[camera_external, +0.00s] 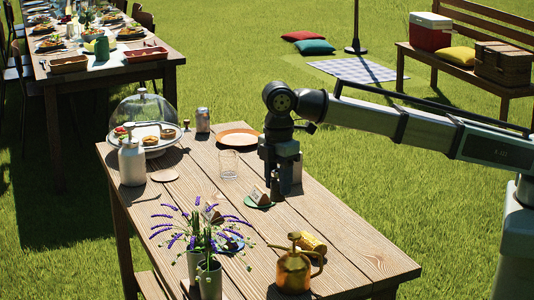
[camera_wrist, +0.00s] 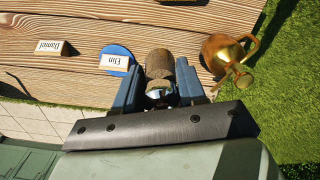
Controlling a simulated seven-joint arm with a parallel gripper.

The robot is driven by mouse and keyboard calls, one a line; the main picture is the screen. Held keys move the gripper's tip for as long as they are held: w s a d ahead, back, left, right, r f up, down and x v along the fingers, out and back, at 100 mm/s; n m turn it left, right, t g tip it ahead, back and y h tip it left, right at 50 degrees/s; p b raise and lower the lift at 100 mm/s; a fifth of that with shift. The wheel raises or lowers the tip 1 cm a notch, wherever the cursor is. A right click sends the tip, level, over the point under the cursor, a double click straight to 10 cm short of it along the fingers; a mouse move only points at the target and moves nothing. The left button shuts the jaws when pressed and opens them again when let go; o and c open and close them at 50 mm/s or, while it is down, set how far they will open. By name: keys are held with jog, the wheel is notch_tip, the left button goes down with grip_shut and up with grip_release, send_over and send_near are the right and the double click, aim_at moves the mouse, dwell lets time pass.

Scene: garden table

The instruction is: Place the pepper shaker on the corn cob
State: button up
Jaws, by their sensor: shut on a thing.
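My gripper (camera_external: 280,178) hangs low over the far side of the wooden table. In the wrist view its two blue-grey fingers (camera_wrist: 158,97) stand on either side of the pepper shaker (camera_wrist: 159,66), which has a brown body and a shiny metal end. The gripper is shut on it. In the external view my gripper largely hides the shaker. A yellow thing, which looks like the corn cob (camera_external: 313,243), lies near the table's front right, just behind the brass watering can (camera_external: 293,272). I cannot pick out the corn cob in the wrist view.
Lavender vases (camera_external: 209,278), name cards, a clear glass (camera_external: 229,165), an orange plate (camera_external: 238,138), a can (camera_external: 202,120), a white bottle (camera_external: 132,162) and a glass-domed pastry stand (camera_external: 150,125) occupy the table (camera_external: 345,250). The table's right side has free boards.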

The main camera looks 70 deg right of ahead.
jog(key=s+d, duration=0.4)
jog(key=s, duration=0.2)
jog(key=m, duration=0.1)
send_over(311, 238)
jog(key=shift+d+f, duration=0.1)
jog(key=shift+f, duration=5.3)
jog(key=shift+f, duration=0.1)
jog(key=o, duration=1.1)
notch_tip(311, 238, up, 12)
jog(key=shift+r, duration=0.15)
